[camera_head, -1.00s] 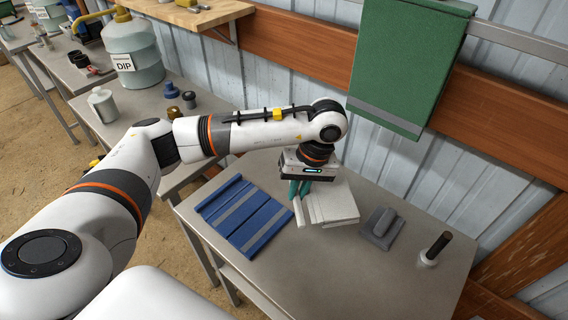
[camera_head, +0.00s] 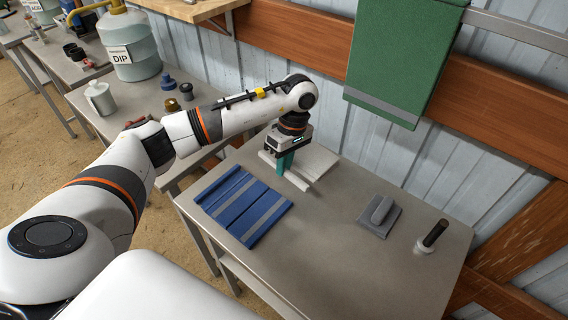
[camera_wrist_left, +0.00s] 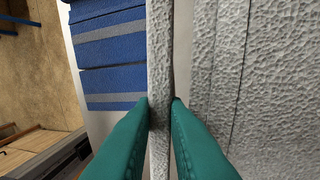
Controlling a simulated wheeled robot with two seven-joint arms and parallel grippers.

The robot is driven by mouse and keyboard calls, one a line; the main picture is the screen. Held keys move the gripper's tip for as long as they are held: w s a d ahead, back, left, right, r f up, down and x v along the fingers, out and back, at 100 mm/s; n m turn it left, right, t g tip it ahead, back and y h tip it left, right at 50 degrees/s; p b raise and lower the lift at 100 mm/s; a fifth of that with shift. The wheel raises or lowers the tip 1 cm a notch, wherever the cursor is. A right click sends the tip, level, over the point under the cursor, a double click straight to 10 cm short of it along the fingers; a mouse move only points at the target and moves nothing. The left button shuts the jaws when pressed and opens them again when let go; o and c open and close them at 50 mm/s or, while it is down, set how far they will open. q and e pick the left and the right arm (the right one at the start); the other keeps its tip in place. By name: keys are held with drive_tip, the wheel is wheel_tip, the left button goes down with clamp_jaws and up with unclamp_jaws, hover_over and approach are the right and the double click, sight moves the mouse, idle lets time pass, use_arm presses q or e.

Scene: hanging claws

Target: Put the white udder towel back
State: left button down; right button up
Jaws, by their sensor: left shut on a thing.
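The white udder towel (camera_head: 319,161) is a folded, textured white cloth at the back of the grey table, near the wall. My left gripper (camera_head: 284,170) points down at its left side, with teal fingers. In the left wrist view, the fingers (camera_wrist_left: 161,103) are shut on a narrow upright fold of the white towel. The rest of the towel (camera_wrist_left: 275,75) spreads to the right there. I cannot tell whether its underside touches the table. My right gripper is not in view.
A blue striped towel (camera_head: 243,207) lies at the table's front left. A green towel (camera_head: 404,60) hangs on the wall rail. The table's middle (camera_head: 320,235) is clear.

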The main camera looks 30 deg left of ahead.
use_arm(q)
drive_tip(key=shift+w+b+x, duration=0.15)
drive_tip(key=shift+b+x, duration=0.45)
drive_tip(key=shift+x, duration=0.15)
drive_tip(key=shift+w+b+x, duration=0.2)
drive_tip(key=shift+b+x, duration=0.35)
drive_tip(key=shift+x, duration=0.2)
drive_tip(key=shift+d+f+b, duration=0.1)
drive_tip(key=shift+f+b, duration=1)
drive_tip(key=shift+f, duration=0.3)
drive_tip(key=shift+w+b+x, duration=0.15)
drive_tip(key=shift+b+x, duration=0.55)
drive_tip(key=shift+x, duration=0.05)
drive_tip(key=shift+w+b+x, duration=0.2)
drive_tip(key=shift+b+x, duration=0.45)
drive_tip(key=shift+x, duration=0.1)
drive_tip(key=c, duration=1.3)
unclamp_jaws()
drive_tip(key=shift+c, duration=0.2)
drive_tip(key=shift+f, duration=0.1)
drive_tip(key=p+v, duration=0.3)
drive_tip(key=v, duration=0.4)
drive_tip(key=shift+s, duration=0.25)
